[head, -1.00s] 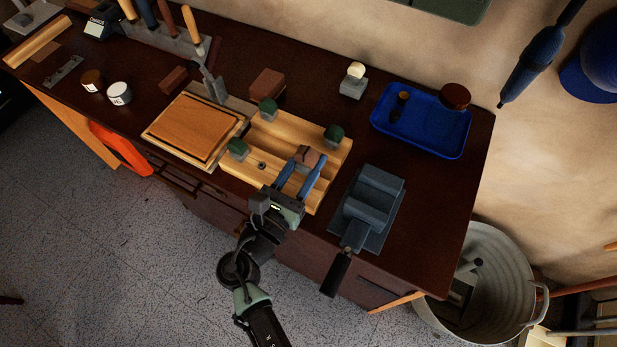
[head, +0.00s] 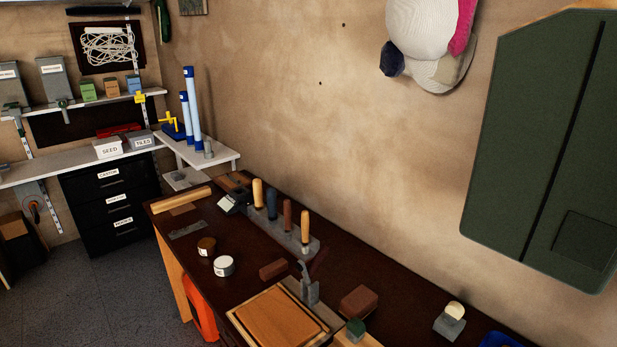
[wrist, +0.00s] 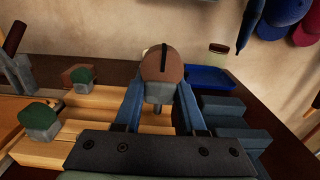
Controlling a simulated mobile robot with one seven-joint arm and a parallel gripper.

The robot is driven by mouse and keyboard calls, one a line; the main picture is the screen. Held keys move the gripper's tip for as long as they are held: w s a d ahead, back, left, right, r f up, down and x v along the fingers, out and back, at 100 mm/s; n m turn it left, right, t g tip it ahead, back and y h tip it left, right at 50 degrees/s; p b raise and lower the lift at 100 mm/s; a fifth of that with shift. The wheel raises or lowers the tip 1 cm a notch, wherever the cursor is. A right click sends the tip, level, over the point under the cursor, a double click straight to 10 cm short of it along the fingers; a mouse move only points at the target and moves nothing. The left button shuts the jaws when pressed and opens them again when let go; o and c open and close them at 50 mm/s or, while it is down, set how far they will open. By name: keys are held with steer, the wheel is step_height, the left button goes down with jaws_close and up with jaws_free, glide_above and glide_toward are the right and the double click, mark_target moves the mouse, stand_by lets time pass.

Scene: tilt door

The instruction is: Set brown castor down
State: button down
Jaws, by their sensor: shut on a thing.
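In the wrist view the brown castor (wrist: 162,66) has a domed brown top with a black slot, a grey body and a short pin below. My gripper (wrist: 158,92) is shut on it, with a blue finger on each side, above the stepped wooden stand (wrist: 95,102). Whether the pin touches the stand I cannot tell. Two green-topped castors, a near one (wrist: 38,115) and a farther one (wrist: 82,75), stand at the left. The head view shows one green-topped castor (head: 355,328) at its lower edge and a cream-topped one (head: 452,318). My gripper is outside the head view.
A blue tray (wrist: 208,78) lies beyond the castor to the right. Blue-grey blocks (wrist: 225,106) stand right of my gripper. In the head view, a cutting board (head: 278,320), a tool rack (head: 285,233) and a brown block (head: 357,302) occupy the dark bench.

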step_height(320, 180, up, 6)
steer(key=p, duration=0.4)
steer(key=shift+r+p, duration=0.15)
steer(key=shift+p, duration=0.25)
steer(key=shift+s+a+r, duration=0.1)
steer(key=shift+a+r, duration=0.05)
steer(key=shift+a, duration=0.05)
steer(key=s+a+f+n+t+y+b, duration=0.1)
steer(key=s+a+f+n+t+y, duration=0.2)
steer(key=a+f+n+y, duration=0.2)
steer(key=s+a+f+n+t+y+b, duration=0.1)
steer(key=s+a+f+n+t+y, duration=0.3)
steer(key=a+f+y, duration=0.3)
steer(key=shift+s+a+n+y+b, duration=0.3)
steer(key=shift+a+n+y, duration=0.5)
steer(key=shift+y, duration=0.3)
steer(key=shift+w+a, duration=0.1)
